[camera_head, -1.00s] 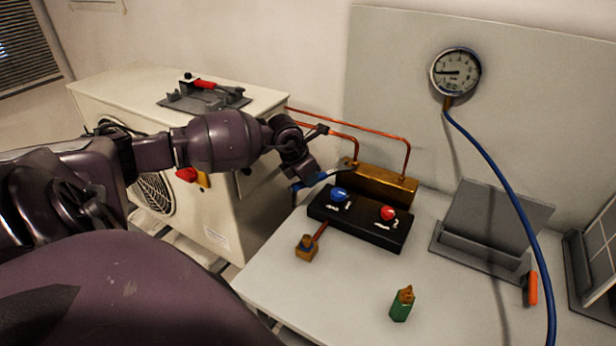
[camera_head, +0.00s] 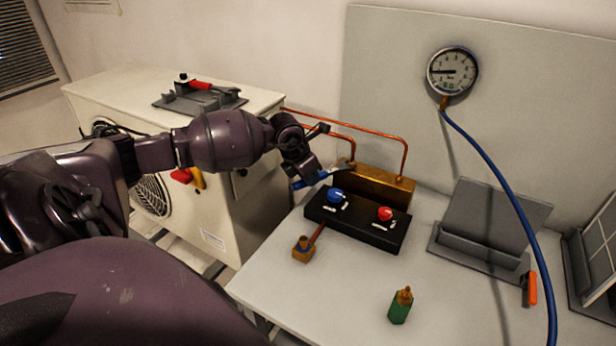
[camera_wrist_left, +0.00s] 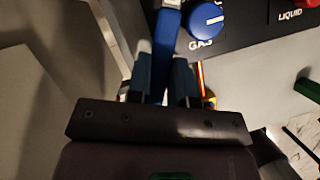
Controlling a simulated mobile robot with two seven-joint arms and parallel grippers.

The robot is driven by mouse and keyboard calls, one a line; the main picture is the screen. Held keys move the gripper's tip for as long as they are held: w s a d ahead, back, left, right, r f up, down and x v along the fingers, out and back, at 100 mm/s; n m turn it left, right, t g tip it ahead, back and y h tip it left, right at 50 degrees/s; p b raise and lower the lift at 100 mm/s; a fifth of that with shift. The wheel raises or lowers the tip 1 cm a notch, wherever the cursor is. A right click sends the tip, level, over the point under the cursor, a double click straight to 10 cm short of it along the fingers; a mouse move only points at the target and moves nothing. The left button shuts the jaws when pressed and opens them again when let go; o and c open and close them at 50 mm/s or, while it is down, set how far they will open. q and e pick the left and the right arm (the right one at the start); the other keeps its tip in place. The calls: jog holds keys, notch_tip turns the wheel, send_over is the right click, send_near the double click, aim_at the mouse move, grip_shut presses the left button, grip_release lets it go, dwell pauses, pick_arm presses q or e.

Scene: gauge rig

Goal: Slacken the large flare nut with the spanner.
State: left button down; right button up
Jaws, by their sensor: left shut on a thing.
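My left gripper (camera_head: 304,180) is shut on the blue handle of the spanner (camera_head: 324,176), just left of the brass block (camera_head: 384,185). The spanner's grey head reaches toward the block's left end, where a copper pipe comes down. A brass fitting (camera_head: 350,162) there is small and partly covered by the spanner head. I cannot tell whether the jaw is around the nut or beside it. In the left wrist view the blue handle (camera_wrist_left: 165,45) runs up between the fingers, beside the blue GAS knob (camera_wrist_left: 206,20); the spanner's jaw is out of frame. My right gripper is not in view.
A black manifold with blue (camera_head: 335,195) and red (camera_head: 384,213) knobs lies below the spanner. A grey holder (camera_head: 480,250) and blue gauge hose (camera_head: 510,190) are at right. The front table is mostly clear.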

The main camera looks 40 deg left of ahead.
pick_arm(q)
jog(key=shift+w+d, duration=0.1)
jog(key=shift+w, duration=0.25)
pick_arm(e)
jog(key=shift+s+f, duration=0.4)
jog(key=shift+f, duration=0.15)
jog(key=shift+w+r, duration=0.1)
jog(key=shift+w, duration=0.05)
pick_arm(q)
jog(key=c, duration=1.7)
grip_release()
grip_shut()
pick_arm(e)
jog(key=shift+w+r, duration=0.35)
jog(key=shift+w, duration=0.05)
